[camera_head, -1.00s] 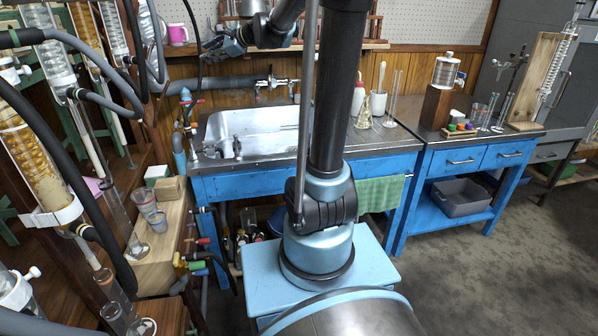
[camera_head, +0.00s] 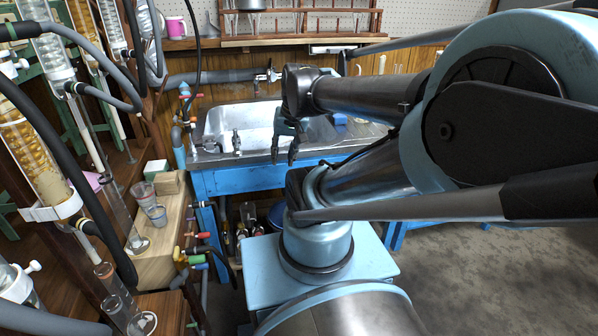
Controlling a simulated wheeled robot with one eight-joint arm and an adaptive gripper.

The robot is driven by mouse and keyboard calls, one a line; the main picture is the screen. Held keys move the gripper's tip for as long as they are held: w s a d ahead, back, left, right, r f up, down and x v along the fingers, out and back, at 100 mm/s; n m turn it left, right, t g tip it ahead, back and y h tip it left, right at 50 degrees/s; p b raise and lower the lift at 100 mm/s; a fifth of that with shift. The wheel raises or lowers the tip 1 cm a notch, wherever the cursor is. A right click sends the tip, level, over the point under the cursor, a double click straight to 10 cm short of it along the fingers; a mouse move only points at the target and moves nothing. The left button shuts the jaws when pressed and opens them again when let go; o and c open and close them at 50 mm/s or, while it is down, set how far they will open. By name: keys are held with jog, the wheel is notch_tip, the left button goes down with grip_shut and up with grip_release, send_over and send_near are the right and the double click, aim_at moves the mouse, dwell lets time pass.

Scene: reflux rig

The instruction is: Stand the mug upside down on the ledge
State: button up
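A pink mug (camera_head: 176,27) stands on the wooden ledge (camera_head: 190,43) along the back wall, at the upper left of the head view. Its upper end looks pale; it is too small to tell surely whether that is the base or the mouth. My gripper (camera_head: 284,158) hangs over the front of the sink with its fingers pointing down. The fingers are apart, with nothing visible between them. It is well below and to the right of the mug, not touching it.
The metal sink (camera_head: 212,128) sits in a blue bench. A wooden rack (camera_head: 300,40) stands on the ledge to the right. Glass columns and hoses crowd the left, with beakers (camera_head: 146,193) on a wooden bench. My arm hides much of the right.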

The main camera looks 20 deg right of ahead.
jog(key=s+d+f+n+h, duration=0.1)
jog(key=s+d+f, duration=0.2)
jog(key=s, duration=0.2)
jog(key=shift+d+f+n+g+h, duration=0.3)
jog(key=shift+d+f+g, duration=0.1)
jog(key=shift+w, duration=0.15)
jog(key=shift+w+f, duration=0.2)
jog(key=shift+w, duration=0.15)
dwell(0.4)
